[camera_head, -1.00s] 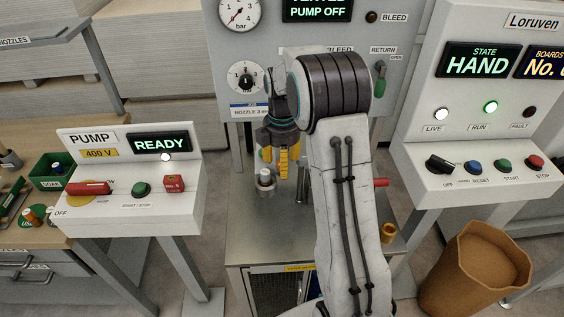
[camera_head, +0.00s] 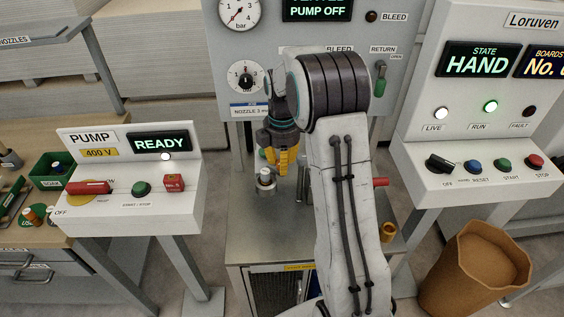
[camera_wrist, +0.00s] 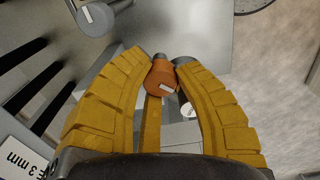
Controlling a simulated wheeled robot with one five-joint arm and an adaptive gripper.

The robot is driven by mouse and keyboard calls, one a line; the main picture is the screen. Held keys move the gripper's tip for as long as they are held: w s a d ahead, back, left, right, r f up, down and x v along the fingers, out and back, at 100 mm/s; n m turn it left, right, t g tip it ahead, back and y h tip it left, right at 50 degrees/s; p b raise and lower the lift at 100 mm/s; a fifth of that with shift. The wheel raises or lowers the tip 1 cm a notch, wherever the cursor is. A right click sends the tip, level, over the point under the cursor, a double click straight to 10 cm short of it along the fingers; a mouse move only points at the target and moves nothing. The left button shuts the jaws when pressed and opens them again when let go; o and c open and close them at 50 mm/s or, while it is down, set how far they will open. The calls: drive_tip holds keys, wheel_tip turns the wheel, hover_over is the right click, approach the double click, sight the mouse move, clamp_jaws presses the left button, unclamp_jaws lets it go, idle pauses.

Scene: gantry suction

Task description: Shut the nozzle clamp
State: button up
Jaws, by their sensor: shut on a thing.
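My gripper (camera_head: 280,174) hangs over the metal bench below the gauge panel, its yellow fingers pointing down. In the wrist view my gripper (camera_wrist: 163,65) has its fingertips closed on an orange-brown rounded knob (camera_wrist: 162,78) with a small pale label. The knob looks like the nozzle clamp's handle, but the clamp's body is mostly hidden by my fingers, so I cannot tell how far it is closed. A short grey metal cylinder (camera_head: 265,181) stands just left of my fingers in the head view.
The pump box (camera_head: 128,180) is at the left and the console with buttons (camera_head: 487,166) at the right. A red rod (camera_head: 380,182) sticks out right of my arm. An orange cup (camera_head: 388,232) stands on the bench's right edge. A brown bin (camera_head: 475,265) stands on the floor.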

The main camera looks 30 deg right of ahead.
clamp_jaws()
drive_tip(key=shift+n, duration=0.3)
drive_tip(key=shift+s+f+n+b, duration=0.1)
drive_tip(key=shift+n+b, duration=0.35)
drive_tip(key=shift+n, duration=1.95)
drive_tip(key=o, duration=1)
unclamp_jaws()
